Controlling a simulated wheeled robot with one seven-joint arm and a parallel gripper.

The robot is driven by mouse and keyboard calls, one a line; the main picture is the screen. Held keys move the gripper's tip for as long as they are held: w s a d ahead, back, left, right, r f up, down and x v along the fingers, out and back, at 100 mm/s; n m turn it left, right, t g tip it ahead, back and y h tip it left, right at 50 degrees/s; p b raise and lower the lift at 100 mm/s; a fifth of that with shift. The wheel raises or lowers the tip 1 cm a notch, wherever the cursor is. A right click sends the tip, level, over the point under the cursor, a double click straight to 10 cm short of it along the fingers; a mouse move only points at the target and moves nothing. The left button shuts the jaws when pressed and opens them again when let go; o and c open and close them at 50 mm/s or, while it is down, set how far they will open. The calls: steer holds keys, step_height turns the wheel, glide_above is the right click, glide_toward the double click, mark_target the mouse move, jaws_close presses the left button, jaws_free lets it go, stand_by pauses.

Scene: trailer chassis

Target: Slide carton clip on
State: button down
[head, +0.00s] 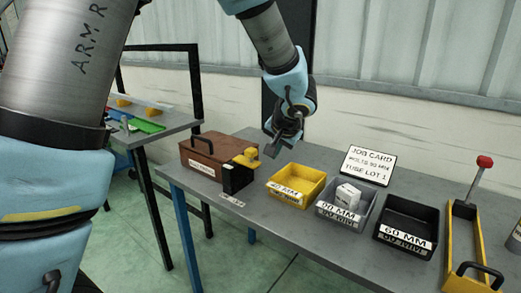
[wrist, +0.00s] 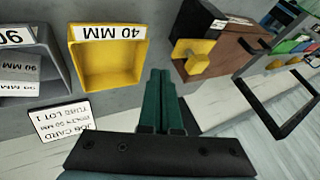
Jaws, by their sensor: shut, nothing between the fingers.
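My gripper (head: 275,148) hangs above the bench, behind the yellow 40 MM bin and right of the brown box. In the wrist view its two green fingers (wrist: 160,98) are together with nothing between them. White cartons (head: 347,194) stand in the grey 90 MM bin (head: 329,220); the wrist view shows them partly at its left edge (wrist: 18,70). I cannot tell which thing is the carton clip. A yellow piece (head: 246,157) sits on a black block at the brown box's right end, and it also shows in the wrist view (wrist: 190,55).
The yellow bin (head: 296,200) looks empty, as does the black 60 MM bin (head: 407,245). The job card (head: 367,166) reads bolts 90 mm. The brown box (head: 205,160) has a top handle. A yellow tray (head: 463,254) with a red-topped lever (head: 484,162) stands right.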

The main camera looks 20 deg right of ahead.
mark_target(249, 150)
steer(key=shift+w+a+f+p, duration=0.3)
steer(key=shift+w+f+p, duration=0.1)
steer(key=shift+w, duration=0.45)
steer(key=shift+w+a+f+p, duration=0.25)
steer(key=shift+w+f+p, duration=0.15)
steer(key=shift+w, duration=0.45)
steer(key=shift+w+a+f+p, duration=0.3)
steer(key=shift+w+p, duration=0.15)
steer(key=shift+w, duration=0.4)
steer(key=w, duration=0.1)
steer(key=w+a+b, duration=0.1)
steer(key=w, duration=0.1)
steer(key=shift+a+f+b, duration=0.1)
steer(key=shift+a+b, duration=0.25)
steer(key=shift+b, duration=0.05)
steer(key=shift+w+a, duration=0.15)
steer(key=shift+w, duration=0.15)
